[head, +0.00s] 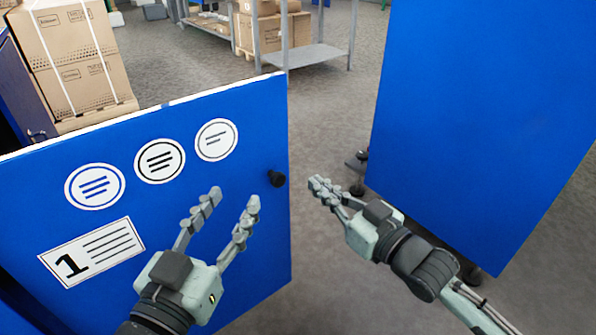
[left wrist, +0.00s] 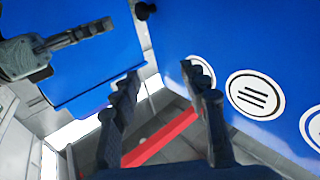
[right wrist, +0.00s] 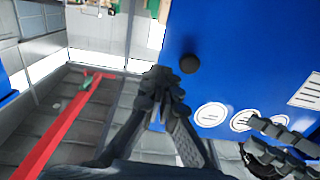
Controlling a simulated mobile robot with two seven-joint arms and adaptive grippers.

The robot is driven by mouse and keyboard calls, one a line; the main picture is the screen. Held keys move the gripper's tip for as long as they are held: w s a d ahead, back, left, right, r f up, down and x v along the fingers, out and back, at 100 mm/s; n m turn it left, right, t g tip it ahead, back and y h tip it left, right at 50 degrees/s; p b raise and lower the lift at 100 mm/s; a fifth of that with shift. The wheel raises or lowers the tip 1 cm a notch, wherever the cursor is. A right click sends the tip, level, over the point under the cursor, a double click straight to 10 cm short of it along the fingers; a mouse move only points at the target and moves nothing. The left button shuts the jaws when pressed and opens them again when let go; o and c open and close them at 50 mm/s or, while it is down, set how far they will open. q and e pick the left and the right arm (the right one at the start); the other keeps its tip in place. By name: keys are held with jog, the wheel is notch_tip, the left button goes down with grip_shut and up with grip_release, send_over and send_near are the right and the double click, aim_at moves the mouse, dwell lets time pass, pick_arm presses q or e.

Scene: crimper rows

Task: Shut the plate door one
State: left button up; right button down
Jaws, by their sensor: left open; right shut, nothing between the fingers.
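The blue plate door one (head: 150,235) stands open at the left of the head view, with floor showing past its free edge. It carries a "1" label (head: 92,251), three round stickers and a black knob (head: 277,178) near that edge. My left gripper (head: 233,199) is open and empty in front of the door, left of the knob. My right gripper (head: 318,186) is shut and empty, just right of the knob and the free edge, apart from the knob. The knob also shows in the right wrist view (right wrist: 190,63), close to the right fingertips.
Another large blue panel (head: 480,110) stands at the right. Stacked cardboard boxes (head: 75,60) and a grey shelf rack (head: 316,54) are behind. A red strip (right wrist: 62,130) lies on the floor.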

pick_arm(q)
jog(key=shift+s+d+r+t+h+b, duration=0.1)
jog(key=shift+d+r+t+h, duration=0.15)
jog(key=shift+r, duration=0.35)
jog(key=shift+s+d+r+t+h+b, duration=0.15)
jog(key=shift+r+t, duration=0.2)
jog(key=shift+r, duration=0.25)
jog(key=shift+s+d+r+t+h+b, duration=0.1)
jog(key=shift+d+r+t, duration=0.15)
jog(key=shift+r, duration=0.35)
pick_arm(e)
jog(key=x, duration=0.7)
pick_arm(q)
jog(key=shift+a, duration=0.1)
